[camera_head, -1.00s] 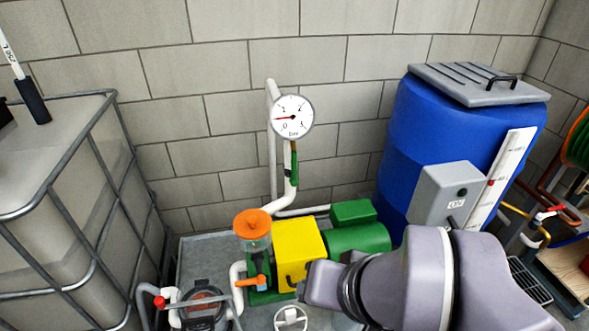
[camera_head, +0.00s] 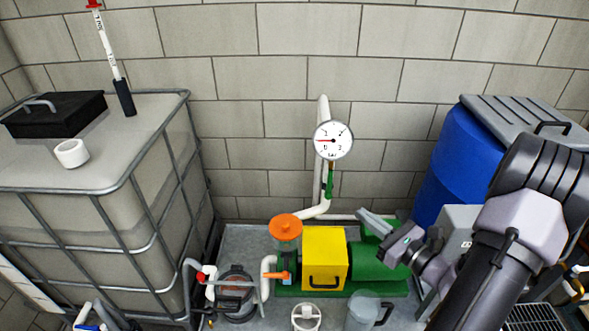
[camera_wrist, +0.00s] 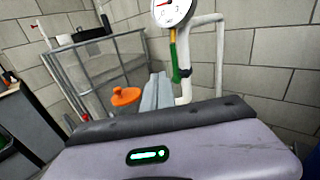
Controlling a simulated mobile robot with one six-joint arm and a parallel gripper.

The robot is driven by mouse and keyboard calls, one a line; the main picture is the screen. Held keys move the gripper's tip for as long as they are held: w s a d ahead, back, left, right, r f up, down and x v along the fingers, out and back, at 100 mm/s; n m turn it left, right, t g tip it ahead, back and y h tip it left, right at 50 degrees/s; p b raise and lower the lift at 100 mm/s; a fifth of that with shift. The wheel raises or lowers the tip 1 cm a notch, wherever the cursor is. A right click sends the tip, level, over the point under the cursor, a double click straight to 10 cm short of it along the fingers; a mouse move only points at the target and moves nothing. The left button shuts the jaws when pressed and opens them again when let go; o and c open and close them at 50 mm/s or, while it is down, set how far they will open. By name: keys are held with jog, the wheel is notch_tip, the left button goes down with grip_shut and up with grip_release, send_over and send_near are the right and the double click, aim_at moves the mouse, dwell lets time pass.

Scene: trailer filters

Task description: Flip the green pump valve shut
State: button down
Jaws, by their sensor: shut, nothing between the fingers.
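The green valve lever (camera_head: 330,181) sits on the white pipe (camera_head: 321,205) just below the round pressure gauge (camera_head: 333,140). The lever points up and down, in line with the pipe. My gripper (camera_head: 364,216) is shut and empty, to the right of and below the lever, above the green pump motor (camera_head: 372,258). In the wrist view my gripper's fingers (camera_wrist: 156,88) are together, left of the pipe. They look apart from the lever. The gauge needle points left, near zero.
The yellow pump box (camera_head: 324,258), orange cap (camera_head: 286,226) and small orange handle (camera_head: 277,275) are left of the motor. A caged tank (camera_head: 150,205) stands left, a blue barrel (camera_head: 452,150) right. A grey jug (camera_head: 368,312) stands in front. A block wall closes the back.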

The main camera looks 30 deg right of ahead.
aim_at(329, 185)
jog(key=shift+s+d+f+m+h, duration=0.2)
jog(key=shift+d+f+m+h, duration=0.15)
jog(key=shift+d, duration=0.2)
jog(key=shift+s+d+f+m+h, duration=0.25)
jog(key=shift+d+m+h, duration=0.1)
jog(key=shift+d+m, duration=0.15)
jog(key=w+b, duration=0.2)
jog(key=w, duration=1.2)
jog(key=shift+a+b, duration=0.3)
jog(key=shift+a, duration=0.1)
jog(key=shift+w+d+r, duration=0.1)
